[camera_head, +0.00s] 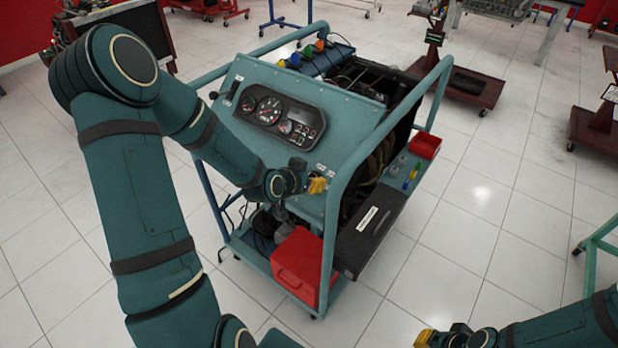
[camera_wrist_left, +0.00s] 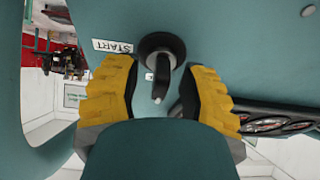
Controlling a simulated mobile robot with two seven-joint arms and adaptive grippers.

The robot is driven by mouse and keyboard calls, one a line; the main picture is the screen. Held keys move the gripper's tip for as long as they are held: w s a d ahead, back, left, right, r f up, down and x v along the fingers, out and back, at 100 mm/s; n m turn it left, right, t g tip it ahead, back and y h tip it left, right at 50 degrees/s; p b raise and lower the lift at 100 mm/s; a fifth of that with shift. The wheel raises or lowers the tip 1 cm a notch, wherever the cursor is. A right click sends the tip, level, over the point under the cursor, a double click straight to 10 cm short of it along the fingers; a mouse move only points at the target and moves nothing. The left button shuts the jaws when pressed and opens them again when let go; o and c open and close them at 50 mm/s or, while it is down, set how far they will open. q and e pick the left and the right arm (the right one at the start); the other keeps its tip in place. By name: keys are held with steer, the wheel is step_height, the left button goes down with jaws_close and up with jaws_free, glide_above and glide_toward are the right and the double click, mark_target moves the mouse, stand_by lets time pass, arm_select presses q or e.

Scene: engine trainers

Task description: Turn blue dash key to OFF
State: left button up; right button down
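The teal dash panel (camera_head: 262,85) of the engine trainer slopes toward me and carries a gauge cluster (camera_head: 280,117). In the left wrist view a round dark key switch (camera_wrist_left: 161,48) with a narrow grey-tipped stem (camera_wrist_left: 161,85) sits beside a START label (camera_wrist_left: 112,46). No blue shows on it there, and the OFF mark is not in view. My left gripper (camera_head: 314,185) is at the panel's lower right edge. In the wrist view its two yellow fingers (camera_wrist_left: 165,82) are apart, one on each side of the switch. My right gripper (camera_head: 428,338) is partly visible at the bottom edge.
The trainer's teal tube frame (camera_head: 333,220) rises beside my left gripper. A red box (camera_head: 302,266) sits low on the cart and a black box (camera_head: 371,229) is on its right side. Other trolleys stand behind. The tiled floor at right is mostly clear.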

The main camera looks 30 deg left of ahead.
arm_select(q)
steer(key=shift+s, duration=0.1)
steer(key=v, duration=0.7)
steer(key=shift+s+r, duration=0.15)
stand_by(0.6)
